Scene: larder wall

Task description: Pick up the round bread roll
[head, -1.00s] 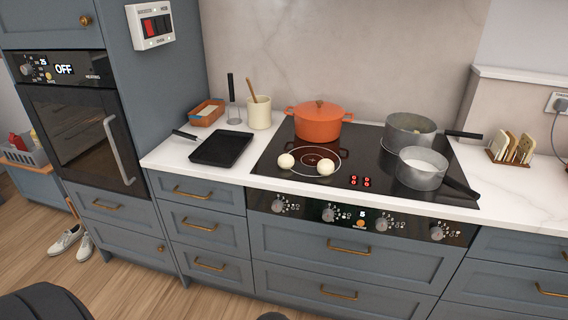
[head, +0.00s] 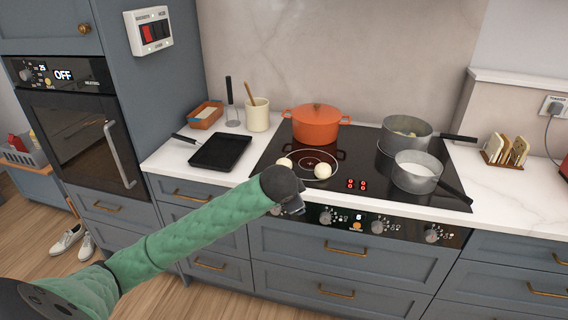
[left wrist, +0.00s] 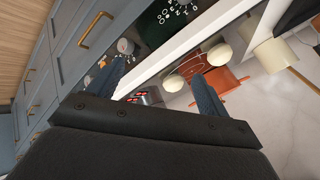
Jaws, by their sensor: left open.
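Two pale, round, roll-like pieces lie on the black hob in the head view, a left one (head: 285,163) and a right one (head: 322,171). I cannot tell which is the bread roll. In the left wrist view two pale round pieces show beyond my fingers, one nearer (left wrist: 173,83) and one farther (left wrist: 220,54). My left gripper (head: 296,206) is in front of the hob's front edge, apart from both pieces. Its jaws are open and empty in the left wrist view (left wrist: 160,72). My right gripper is not in view.
An orange lidded pot (head: 316,125) stands behind the pieces. Two grey pans, a rear one (head: 405,133) and a front one (head: 416,178), stand at the hob's right. A black tray (head: 220,151) lies on the counter (head: 166,158) at left.

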